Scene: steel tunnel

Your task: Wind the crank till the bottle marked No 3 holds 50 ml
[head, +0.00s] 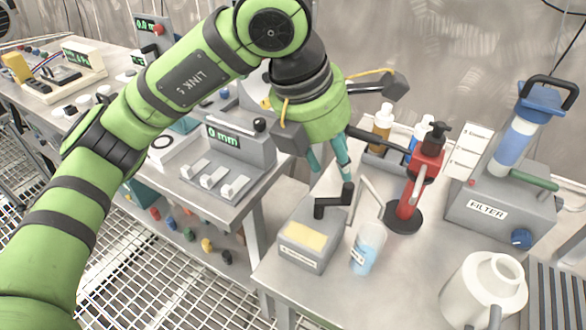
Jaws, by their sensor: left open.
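A grey box (304,252) with a pale yellow label sits at the front of the right bench. A black crank (333,201) stands at its upper right side. A clear bottle (367,246) with pale blue liquid stands just right of the box; its white label is too small to read, and so is the fill level in ml. A pale slanted tube or bar rises behind it. My left gripper (331,166) is open above and behind the crank, its teal fingers pointing down and apart from the crank. My right gripper is not in view.
A red stand with a black base (403,218) is close right of the bottle. A FILTER unit (500,212) and white jug (478,290) stand farther right. Amber and blue bottles (382,122) sit behind. A "0 mm" device (240,146) is on the left bench.

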